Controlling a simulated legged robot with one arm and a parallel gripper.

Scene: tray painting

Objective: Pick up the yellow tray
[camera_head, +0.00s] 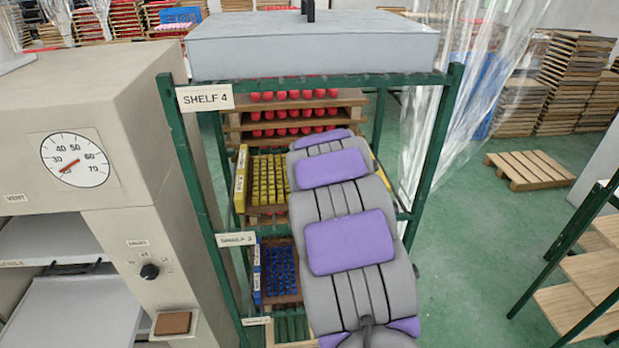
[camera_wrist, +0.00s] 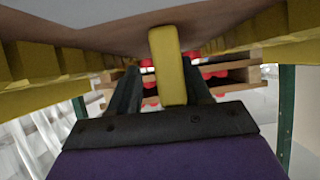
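The yellow tray (camera_head: 241,180) is on the green rack, at the level just above the "Shelf 3" label. It holds rows of small yellow blocks (camera_head: 268,180), and my arm hides much of its right side. My gripper is hidden behind my arm in the head view. In the wrist view my gripper (camera_wrist: 160,65) has its two dark fingers apart, one on each side of an upright yellow bar (camera_wrist: 168,68). A gap shows left of the bar; contact on the right is unclear. A brown underside with yellow blocks along both sides spans above the fingers.
Racks with red items (camera_head: 295,113) stand behind. A tray with blue items (camera_head: 278,270) is on the level below. Green rack posts (camera_head: 437,150) stand on both sides. An oven-like cabinet (camera_head: 100,170) is close on the left; a pallet (camera_head: 530,168) lies on the right floor.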

